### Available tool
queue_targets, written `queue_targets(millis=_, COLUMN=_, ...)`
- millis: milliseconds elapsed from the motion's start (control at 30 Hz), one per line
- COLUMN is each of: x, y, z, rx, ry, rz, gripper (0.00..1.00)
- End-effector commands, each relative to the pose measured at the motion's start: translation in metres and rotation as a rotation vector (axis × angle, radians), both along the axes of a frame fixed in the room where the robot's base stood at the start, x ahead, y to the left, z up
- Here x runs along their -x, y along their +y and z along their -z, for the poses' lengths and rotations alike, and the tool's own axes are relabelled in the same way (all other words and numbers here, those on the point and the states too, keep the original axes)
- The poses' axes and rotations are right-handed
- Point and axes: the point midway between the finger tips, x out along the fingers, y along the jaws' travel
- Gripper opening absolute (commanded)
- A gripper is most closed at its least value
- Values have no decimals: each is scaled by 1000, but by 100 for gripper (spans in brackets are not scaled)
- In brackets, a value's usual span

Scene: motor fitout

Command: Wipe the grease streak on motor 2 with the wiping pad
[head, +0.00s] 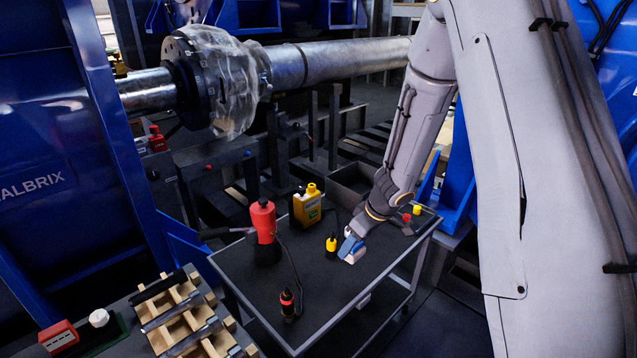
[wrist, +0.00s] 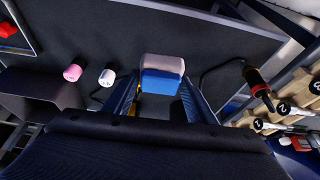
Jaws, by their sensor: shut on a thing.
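The wiping pad, a small block with a blue body and a pale face, is at the right part of the dark cart top in the head view (head: 354,256). In the wrist view the pad (wrist: 162,80) sits between the fingers. My gripper (head: 351,243) is shut on it, low over the cart top. I cannot tell whether the pad touches the surface. My gripper's blue fingers also show in the wrist view (wrist: 162,98). No motor marked 2 and no grease streak can be made out in either view.
A wooden rack (head: 188,300) stands front left. A plastic-wrapped flange (head: 222,80) and shaft (head: 335,61) lie beyond.

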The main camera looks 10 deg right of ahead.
Motion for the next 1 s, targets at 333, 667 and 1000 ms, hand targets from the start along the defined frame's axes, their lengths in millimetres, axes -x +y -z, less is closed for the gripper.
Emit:
queue_targets(millis=333, x=16, y=22, z=9, rx=-1, ry=3, rz=103, gripper=33)
queue_targets(millis=667, x=32, y=34, z=18, rx=0, ry=2, rz=241, gripper=33)
queue_targets(millis=1000, x=52, y=33, z=29, rx=0, ry=2, rz=385, gripper=33)
